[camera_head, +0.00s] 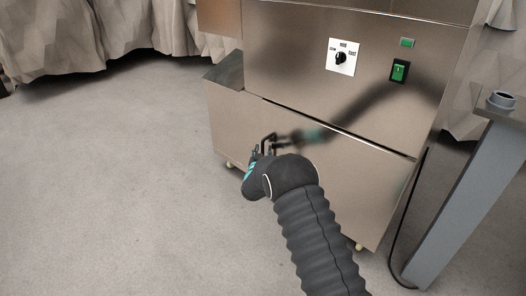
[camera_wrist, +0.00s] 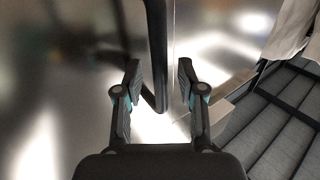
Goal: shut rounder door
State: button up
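The rounder (camera_head: 310,60) is a stainless steel machine with a door (camera_head: 345,180) as its lower front panel. A dark gap runs along the door's top edge; I cannot tell how far the door stands open. A black bar handle (camera_head: 268,138) is at the door's upper left. My gripper (camera_head: 254,158) is at this handle, partly hidden behind my wrist. In the wrist view my gripper (camera_wrist: 160,82) is open, with one finger on each side of the handle (camera_wrist: 157,45). Neither finger clearly touches it.
A dial (camera_head: 341,57) and a green switch (camera_head: 399,71) are on the rounder's upper panel. A grey post (camera_head: 462,205) and a black cable stand at right, close to the machine. Draped cloth (camera_head: 50,40) hangs at the back left. The floor (camera_head: 110,170) at left is clear.

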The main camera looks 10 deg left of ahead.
jog(key=s, duration=1.2)
jog(key=shift+d, duration=0.25)
dwell(0.4)
